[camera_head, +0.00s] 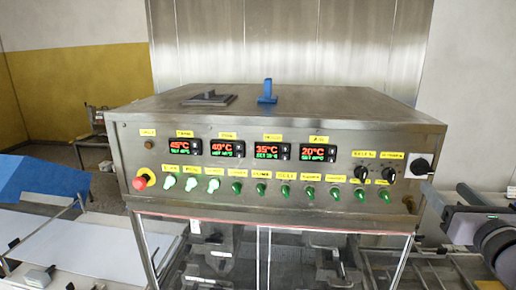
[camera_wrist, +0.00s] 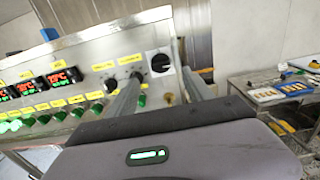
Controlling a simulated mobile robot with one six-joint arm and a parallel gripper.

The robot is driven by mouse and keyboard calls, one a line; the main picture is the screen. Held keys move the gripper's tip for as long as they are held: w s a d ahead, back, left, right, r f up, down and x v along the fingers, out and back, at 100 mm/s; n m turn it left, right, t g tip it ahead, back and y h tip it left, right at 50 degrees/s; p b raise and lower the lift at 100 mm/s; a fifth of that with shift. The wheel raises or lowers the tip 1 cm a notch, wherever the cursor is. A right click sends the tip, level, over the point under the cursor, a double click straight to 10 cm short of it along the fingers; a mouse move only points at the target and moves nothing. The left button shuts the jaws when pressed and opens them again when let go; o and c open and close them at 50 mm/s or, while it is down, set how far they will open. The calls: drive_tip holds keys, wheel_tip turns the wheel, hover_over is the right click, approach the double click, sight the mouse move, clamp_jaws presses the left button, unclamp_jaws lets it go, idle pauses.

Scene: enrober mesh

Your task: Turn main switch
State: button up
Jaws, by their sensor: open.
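The main switch (camera_head: 420,166) is a black rotary knob on a white square plate at the right end of the steel control panel (camera_head: 135,170). It also shows in the wrist view (camera_wrist: 159,62), between and beyond my two grey fingers. My gripper (camera_wrist: 158,64) is open and empty, pointing toward the panel's right end. The fingers look apart from the knob, but the exact gap is hard to tell. In the head view my dark wrist shows at the right edge, right of the switch.
Two smaller black knobs (camera_head: 361,173) (camera_head: 381,174) sit left of the switch. A row of green toggles (camera_head: 286,190), temperature displays (camera_head: 268,151) and a red emergency button (camera_head: 139,182) share the panel. A side table (camera_wrist: 265,95) with trays stands at right.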

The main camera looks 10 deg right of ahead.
sight(426, 172)
drive_tip(key=p+x, duration=0.1)
drive_tip(key=x, duration=0.8)
drive_tip(key=shift+w, duration=0.15)
clamp_jaws()
